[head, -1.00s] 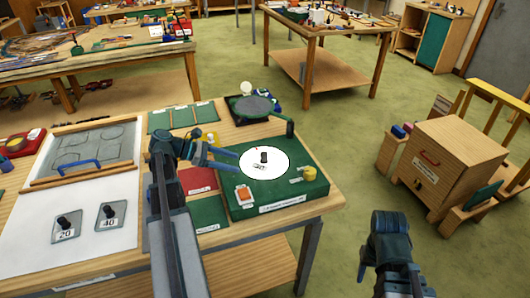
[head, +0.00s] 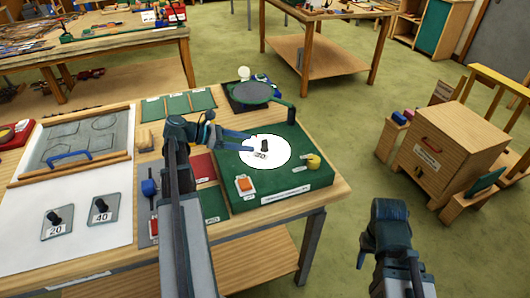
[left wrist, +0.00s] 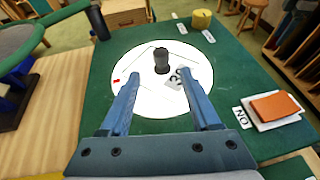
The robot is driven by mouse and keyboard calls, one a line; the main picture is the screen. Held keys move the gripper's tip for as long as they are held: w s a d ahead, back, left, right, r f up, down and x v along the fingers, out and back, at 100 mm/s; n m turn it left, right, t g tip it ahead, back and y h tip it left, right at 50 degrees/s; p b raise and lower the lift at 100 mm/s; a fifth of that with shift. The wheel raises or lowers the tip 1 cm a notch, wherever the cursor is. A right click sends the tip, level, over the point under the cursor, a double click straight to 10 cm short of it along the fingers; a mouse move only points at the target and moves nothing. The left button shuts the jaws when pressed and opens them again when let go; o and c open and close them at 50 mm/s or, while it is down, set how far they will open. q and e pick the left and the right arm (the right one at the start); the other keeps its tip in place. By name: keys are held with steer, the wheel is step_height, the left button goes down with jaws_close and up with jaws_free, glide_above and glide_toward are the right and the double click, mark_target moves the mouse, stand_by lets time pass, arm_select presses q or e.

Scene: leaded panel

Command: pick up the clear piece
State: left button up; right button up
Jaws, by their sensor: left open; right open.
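The clear piece (left wrist: 178,77) lies on the round white disc (left wrist: 120,55) of the green box (head: 300,185). It shows as faint outlines, with a dark upright knob (left wrist: 161,60) and a tag reading 30. The knob also shows in the head view (head: 264,146). My left gripper (head: 250,142) is open and empty. In the left wrist view its fingers (left wrist: 160,78) point at the knob, one to each side of the line to it, with the knob just past the tips. My right gripper (head: 363,257) is open, low over the floor, far from the piece.
On the box are an orange switch (head: 245,185) and a yellow knob (head: 313,161). A round dark lens on an arm (head: 250,93) stands behind. Pieces tagged 20 (head: 56,222) and 40 (head: 102,210) lie on a white sheet at left. A wooden cabinet (head: 440,160) stands right.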

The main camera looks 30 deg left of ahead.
mark_target(261, 146)
arm_select(q)
steer(key=shift+b+x, duration=1.1)
steer(key=shift+x, duration=1.8)
steer(key=shift+s, duration=0.2)
jaws_close()
